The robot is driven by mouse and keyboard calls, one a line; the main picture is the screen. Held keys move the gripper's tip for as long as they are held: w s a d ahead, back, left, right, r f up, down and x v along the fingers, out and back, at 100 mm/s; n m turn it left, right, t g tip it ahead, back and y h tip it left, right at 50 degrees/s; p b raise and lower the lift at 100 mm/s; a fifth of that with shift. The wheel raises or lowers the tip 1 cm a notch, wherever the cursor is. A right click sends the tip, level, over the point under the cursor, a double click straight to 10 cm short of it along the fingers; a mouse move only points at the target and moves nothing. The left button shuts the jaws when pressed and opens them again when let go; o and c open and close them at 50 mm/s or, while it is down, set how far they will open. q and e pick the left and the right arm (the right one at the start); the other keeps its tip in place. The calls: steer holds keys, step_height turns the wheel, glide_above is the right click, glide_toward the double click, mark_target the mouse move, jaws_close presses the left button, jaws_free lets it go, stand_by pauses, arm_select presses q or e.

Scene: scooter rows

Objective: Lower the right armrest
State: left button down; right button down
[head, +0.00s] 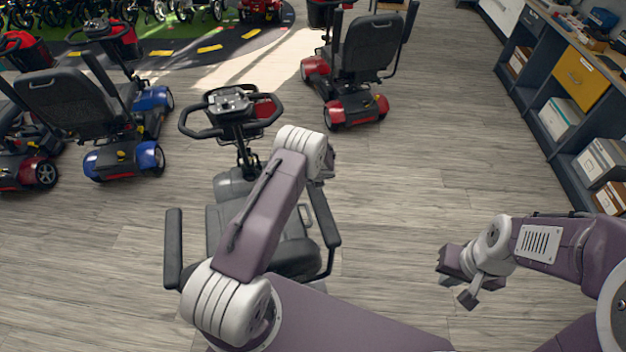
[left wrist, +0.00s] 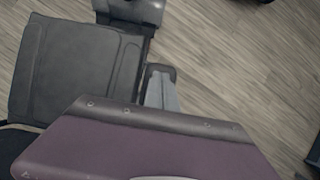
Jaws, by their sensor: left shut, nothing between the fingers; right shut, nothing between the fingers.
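The nearest scooter stands mid-view with its tiller (head: 232,112) at the far end and a black seat (head: 298,256) nearer me. Its right armrest (head: 323,214) is a long black pad on a curved bracket at the seat's right side; I cannot tell its exact tilt. The left armrest (head: 174,248) is at the other side. My left arm crosses over the seat and hides part of it. My left gripper (head: 326,163) is partly hidden behind its wrist, beyond the right armrest's far end, shut and empty. My right gripper (head: 462,280) is shut and empty over bare floor.
Another scooter (head: 364,50) with red trim stands behind, and blue and red ones (head: 70,100) stand at the left. A shelf unit (head: 560,100) lines the right. The floor right of the near scooter is clear.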

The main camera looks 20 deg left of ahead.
arm_select(q)
steer(key=shift+s+d+f, duration=0.1)
steer(key=shift+s+f, duration=0.2)
steer(key=shift+f, duration=0.15)
steer(key=b+v, duration=0.1)
steer(key=v, duration=0.8)
steer(key=shift+w+r, duration=0.3)
steer(key=shift+r, duration=0.1)
steer(key=shift+s, duration=0.1)
